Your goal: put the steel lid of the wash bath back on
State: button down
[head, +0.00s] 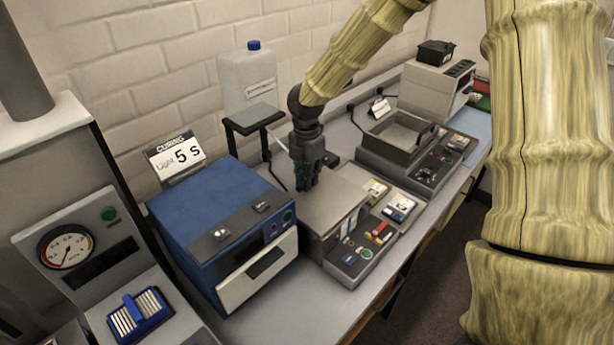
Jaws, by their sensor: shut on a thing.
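A flat steel lid (337,207) lies over the top of the nearer bath unit (352,257), in the middle of the bench. My gripper (307,186) points down at the left part of this lid. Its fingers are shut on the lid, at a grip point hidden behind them. I cannot tell whether the lid rests fully on the rim or sits slightly above it. Farther right, a second bath (399,132) stands uncovered, with its grey inside showing.
A white jug (247,82) and a small black stand (254,118) are behind. A gauge unit (66,248) and a blue rack (140,314) are front left. The bench front strip is clear.

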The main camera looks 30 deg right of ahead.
jog(key=c, duration=1.5)
grip_release()
jog(key=shift+o, duration=0.2)
jog(key=shift+r, duration=0.55)
notch_tip(320, 180, up, 12)
jog(key=b, duration=0.2)
